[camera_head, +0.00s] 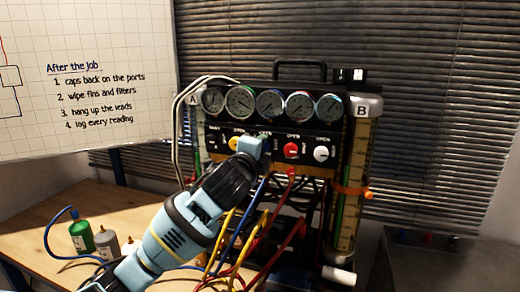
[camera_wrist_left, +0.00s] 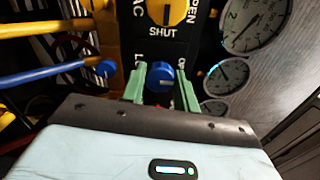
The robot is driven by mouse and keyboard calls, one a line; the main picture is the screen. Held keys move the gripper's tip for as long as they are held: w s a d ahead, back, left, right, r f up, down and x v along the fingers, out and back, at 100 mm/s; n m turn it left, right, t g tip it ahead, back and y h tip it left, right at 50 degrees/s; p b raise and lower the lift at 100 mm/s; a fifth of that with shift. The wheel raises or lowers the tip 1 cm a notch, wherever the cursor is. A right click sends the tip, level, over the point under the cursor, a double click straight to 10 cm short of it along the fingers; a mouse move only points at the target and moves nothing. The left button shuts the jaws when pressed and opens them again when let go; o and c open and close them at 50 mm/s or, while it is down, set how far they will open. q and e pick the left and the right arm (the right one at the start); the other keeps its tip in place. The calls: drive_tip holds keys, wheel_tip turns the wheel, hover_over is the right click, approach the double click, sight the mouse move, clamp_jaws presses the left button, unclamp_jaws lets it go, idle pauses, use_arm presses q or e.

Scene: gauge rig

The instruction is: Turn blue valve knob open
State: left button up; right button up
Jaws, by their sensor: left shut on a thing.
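The blue valve knob (camera_wrist_left: 160,74) sits on the black panel in the left wrist view. The green fingers of my left gripper (camera_wrist_left: 162,88) are on either side of it, shut on it. Its pointer direction cannot be made out. In the head view my left arm reaches up from the lower left, and my left gripper (camera_head: 257,147) is at the panel's knob row, hiding most of the blue knob. My right gripper is in neither view.
A yellow knob (camera_wrist_left: 167,10) is beside the blue one. A red knob (camera_head: 291,150) and white knob (camera_head: 321,154) are to its right in the head view. Several gauges (camera_head: 271,104) line the top. Coloured hoses (camera_head: 300,232) hang below. A green bottle (camera_head: 82,236) stands on the bench.

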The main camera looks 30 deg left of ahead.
use_arm(q)
drive_tip(key=o, duration=1)
drive_tip(key=shift+c, duration=0.2)
drive_tip(key=shift+s, duration=0.15)
drive_tip(key=v, duration=0.7)
drive_tip(key=shift+s, duration=0.25)
